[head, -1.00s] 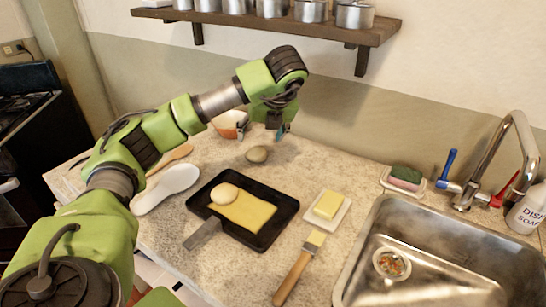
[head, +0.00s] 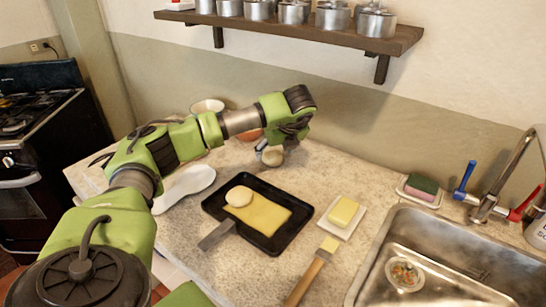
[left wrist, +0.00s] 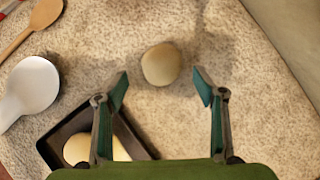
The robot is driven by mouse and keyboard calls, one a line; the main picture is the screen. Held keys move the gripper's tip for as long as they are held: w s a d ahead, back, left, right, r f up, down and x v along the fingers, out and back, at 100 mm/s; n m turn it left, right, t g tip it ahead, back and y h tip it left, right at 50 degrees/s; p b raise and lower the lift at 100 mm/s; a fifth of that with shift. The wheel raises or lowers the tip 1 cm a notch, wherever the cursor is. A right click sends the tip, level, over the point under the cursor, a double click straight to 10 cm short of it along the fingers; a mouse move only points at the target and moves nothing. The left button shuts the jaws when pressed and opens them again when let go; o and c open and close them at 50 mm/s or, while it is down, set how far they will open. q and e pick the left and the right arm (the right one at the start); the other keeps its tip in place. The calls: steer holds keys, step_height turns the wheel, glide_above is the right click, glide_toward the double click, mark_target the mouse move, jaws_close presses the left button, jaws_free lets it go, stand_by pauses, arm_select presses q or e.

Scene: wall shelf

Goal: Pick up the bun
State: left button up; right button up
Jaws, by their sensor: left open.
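A round tan bun (head: 274,157) rests on the counter behind the black pan. It also shows in the left wrist view (left wrist: 161,64), just beyond the fingertips and roughly centred between them. My left gripper (head: 266,149) is above the counter at the bun, partly hiding it in the head view. In the left wrist view its fingers (left wrist: 160,86) are spread wide with nothing between them. A second pale round piece (head: 239,196) lies on a yellow slice (head: 263,216) in the pan. My right gripper is not in view.
The black pan (head: 285,235) lies in front of the bun. A white spoon rest (head: 190,184) and a wooden spoon (left wrist: 30,30) are left. Butter on a dish (head: 343,212), a brush (head: 312,270) and the sink (head: 440,240) are right. A shelf with pots (head: 300,30) hangs above.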

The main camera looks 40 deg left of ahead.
mark_target(274, 154)
arm_select(q)
steer(key=p+x, duration=0.1)
steer(key=x, duration=0.3)
steer(key=shift+w+a+f, duration=0.1)
steer(key=shift+w, duration=0.1)
steer(key=c, duration=1.2)
